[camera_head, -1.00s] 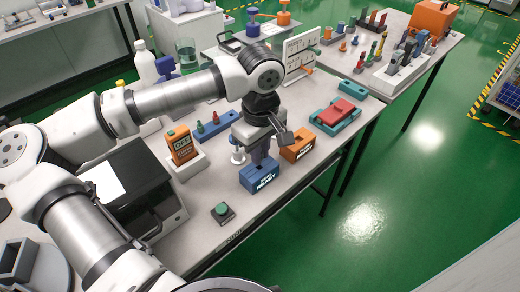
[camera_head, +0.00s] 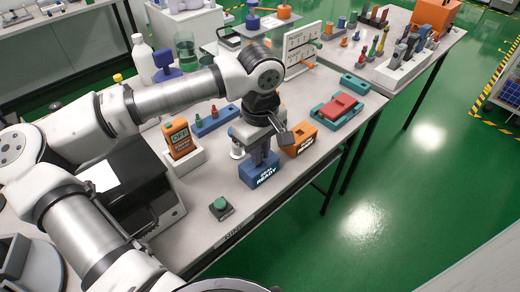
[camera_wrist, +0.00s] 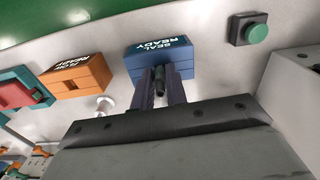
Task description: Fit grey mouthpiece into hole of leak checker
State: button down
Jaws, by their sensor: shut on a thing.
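The blue block lettered SEAL READY (camera_head: 259,178), which I take for the leak checker, sits near the bench's front edge. It also shows at the top middle of the wrist view (camera_wrist: 162,62). My gripper (camera_head: 262,158) points down over its top. In the wrist view, my gripper's two fingers (camera_wrist: 159,75) are shut on a small dark grey mouthpiece (camera_wrist: 160,84). The mouthpiece's tip overlaps the block's edge in the picture. The hole is hidden behind the fingers and mouthpiece, so I cannot tell whether the tip is inside it.
An orange FLOW READY block (camera_head: 301,141) stands right of the blue one, with a white spool-shaped piece (camera_wrist: 104,104) nearby. A green button (camera_head: 221,206) is at front left. An orange meter (camera_head: 179,138) in a white stand is left. A teal-and-red fixture (camera_head: 338,109) lies right.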

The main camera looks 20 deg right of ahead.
jog(key=shift+f+b, duration=0.35)
jog(key=shift+f, duration=0.05)
jog(key=c, duration=1.3)
grip_release()
jog(key=shift+r, duration=0.2)
notch_tip(320, 180, up, 14)
jog(key=shift+f, duration=0.2)
